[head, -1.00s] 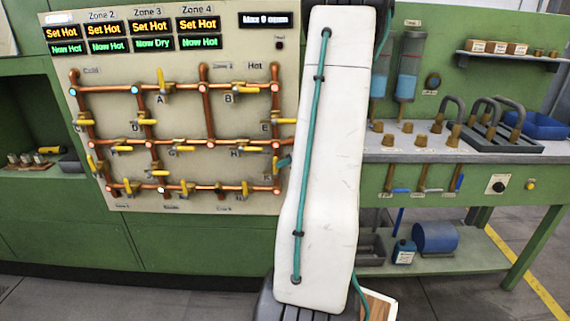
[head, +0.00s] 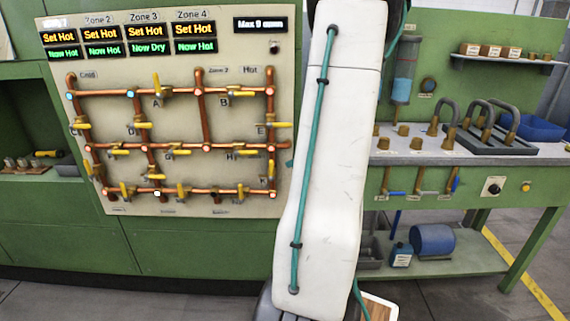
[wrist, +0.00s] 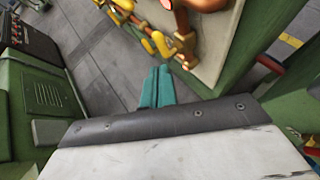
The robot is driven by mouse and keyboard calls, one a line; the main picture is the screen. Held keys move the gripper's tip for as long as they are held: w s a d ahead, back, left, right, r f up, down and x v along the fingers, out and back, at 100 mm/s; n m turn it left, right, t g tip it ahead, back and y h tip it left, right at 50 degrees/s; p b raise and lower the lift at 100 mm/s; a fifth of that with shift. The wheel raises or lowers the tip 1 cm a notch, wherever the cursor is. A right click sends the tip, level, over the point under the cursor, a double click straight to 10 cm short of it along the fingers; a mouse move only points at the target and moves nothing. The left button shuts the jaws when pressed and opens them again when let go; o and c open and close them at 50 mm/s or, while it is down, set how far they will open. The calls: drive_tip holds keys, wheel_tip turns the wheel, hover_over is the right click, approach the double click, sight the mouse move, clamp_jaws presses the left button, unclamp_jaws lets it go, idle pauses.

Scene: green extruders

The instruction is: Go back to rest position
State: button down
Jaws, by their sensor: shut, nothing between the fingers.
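My gripper (wrist: 158,86) shows in the wrist view as two teal fingers side by side, shut and empty. Beyond its tips are copper pipes and yellow valve handles at the edge of the panel (wrist: 228,42); the fingers look apart from them. In the head view my white arm stands upright across the middle.
The pipe panel carries copper pipes, yellow valves and lit zone signs (head: 129,39). To the right, a green workbench (head: 440,180) holds brass fittings and bent pipes (head: 485,118). A blue drum (head: 433,240) sits on its lower shelf. Grey floor (head: 440,300) is open in front.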

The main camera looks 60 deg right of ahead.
drive_tip(key=s+a+r, duration=0.1)
drive_tip(key=s+r, duration=0.4)
drive_tip(key=r, duration=0.1)
drive_tip(key=shift+s, duration=0.2)
drive_tip(key=w+a+n+g+y, duration=0.3)
drive_tip(key=a+n+g+y, duration=0.35)
drive_tip(key=a+n, duration=1.45)
drive_tip(key=s+a+r+n+g+h, duration=0.1)
drive_tip(key=s+a+r+n+h, duration=0.1)
drive_tip(key=a+n, duration=0.6)
drive_tip(key=s+a+r+n+g+h, duration=0.2)
drive_tip(key=a+n, duration=0.7)
drive_tip(key=a, duration=0.7)
drive_tip(key=shift+a+r+h, duration=0.35)
drive_tip(key=shift+r+h, duration=0.5)
drive_tip(key=shift+h, duration=0.3)
drive_tip(key=shift+g, duration=0.25)
